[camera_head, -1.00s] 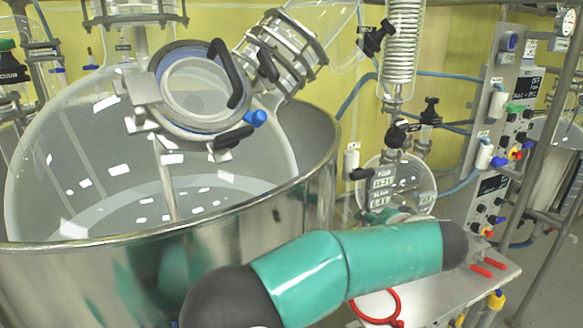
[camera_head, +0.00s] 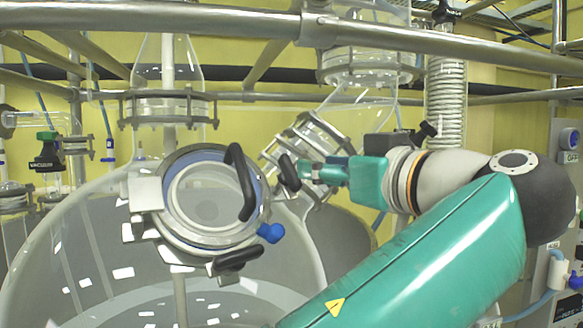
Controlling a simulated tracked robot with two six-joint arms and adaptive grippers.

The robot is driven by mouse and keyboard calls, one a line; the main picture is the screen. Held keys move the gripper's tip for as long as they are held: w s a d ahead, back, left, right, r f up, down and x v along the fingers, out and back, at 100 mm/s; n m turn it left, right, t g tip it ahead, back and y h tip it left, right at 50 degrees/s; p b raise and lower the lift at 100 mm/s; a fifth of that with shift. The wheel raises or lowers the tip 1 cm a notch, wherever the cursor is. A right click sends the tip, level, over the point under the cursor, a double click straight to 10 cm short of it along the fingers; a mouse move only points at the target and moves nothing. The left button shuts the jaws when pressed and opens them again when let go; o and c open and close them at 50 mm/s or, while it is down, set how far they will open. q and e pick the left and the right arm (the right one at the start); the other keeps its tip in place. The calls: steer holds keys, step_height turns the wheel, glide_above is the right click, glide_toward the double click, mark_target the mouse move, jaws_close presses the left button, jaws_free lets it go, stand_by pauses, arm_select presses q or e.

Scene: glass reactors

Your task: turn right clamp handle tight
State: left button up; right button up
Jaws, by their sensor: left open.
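The round glass port (camera_head: 207,203) has a metal and blue rim on the front of the big glass vessel. A curved black handle (camera_head: 241,183) stands at its upper right, and another black handle (camera_head: 237,261) sits below it. A third, small black handle (camera_head: 288,173) is on the metal clamp ring (camera_head: 306,142) of the slanted glass neck. I cannot tell for sure which is the right clamp handle. My left gripper (camera_head: 306,173) points left, open, with its fingertips close beside the small black handle. I cannot tell whether they touch it. My right gripper is not in view.
A blue knob (camera_head: 271,233) sits at the port's lower right. Steel frame bars (camera_head: 230,21) cross above the vessel. A coiled glass condenser (camera_head: 446,100) stands behind my arm. A control panel (camera_head: 566,265) is at the right edge.

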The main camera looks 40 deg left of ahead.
mark_target(289, 162)
arm_select(q)
steer(key=x, duration=0.9)
steer(key=shift+s+a, duration=0.1)
steer(key=shift+a, duration=0.1)
